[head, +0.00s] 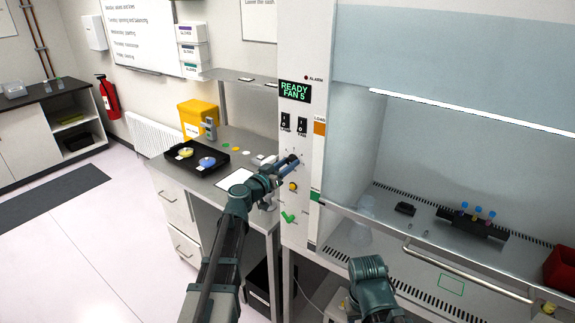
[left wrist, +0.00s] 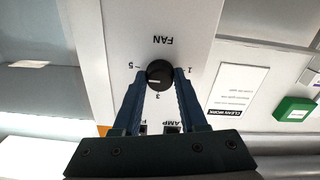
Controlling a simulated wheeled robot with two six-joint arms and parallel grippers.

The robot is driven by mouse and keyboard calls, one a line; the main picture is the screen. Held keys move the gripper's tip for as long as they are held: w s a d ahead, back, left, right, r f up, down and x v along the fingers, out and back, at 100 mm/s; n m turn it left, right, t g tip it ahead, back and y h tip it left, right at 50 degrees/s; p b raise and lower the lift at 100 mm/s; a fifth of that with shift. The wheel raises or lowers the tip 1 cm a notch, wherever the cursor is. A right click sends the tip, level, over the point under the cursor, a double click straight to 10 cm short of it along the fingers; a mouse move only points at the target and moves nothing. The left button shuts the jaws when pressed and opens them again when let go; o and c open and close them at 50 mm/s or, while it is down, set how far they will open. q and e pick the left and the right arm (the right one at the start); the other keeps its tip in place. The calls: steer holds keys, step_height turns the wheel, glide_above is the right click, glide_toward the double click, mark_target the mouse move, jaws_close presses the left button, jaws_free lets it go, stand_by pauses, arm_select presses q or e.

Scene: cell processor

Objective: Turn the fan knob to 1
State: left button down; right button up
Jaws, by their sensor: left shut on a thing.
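The fan knob (left wrist: 159,74) is round and black with a white pointer line, below the upside-down word FAN in the left wrist view. The scale shows 5 on the left, 3 at the bottom and 1 on the right. The pointer lies roughly sideways; its exact setting is hard to read. My left gripper (left wrist: 160,82) is shut on the knob, with one blue finger on each side. In the head view my left gripper (head: 290,162) reaches the panel and mostly hides the knob. The display (head: 295,92) reads READY FAN 5. My right gripper is not seen; only my right arm shows.
The hood's front rail (head: 440,262) runs to the right. A black tray (head: 188,158) is on the left bench.

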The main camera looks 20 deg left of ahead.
arm_select(q)
steer(key=n, duration=0.5)
steer(key=shift+n, duration=0.3)
steer(key=n, duration=1.3)
steer(key=shift+n, duration=0.3)
steer(key=n, duration=0.9)
steer(key=shift+n, duration=0.4)
steer(key=n, duration=0.4)
steer(key=shift+n, duration=0.3)
steer(key=shift+s+n, duration=0.1)
steer(key=shift+n, duration=2.1)
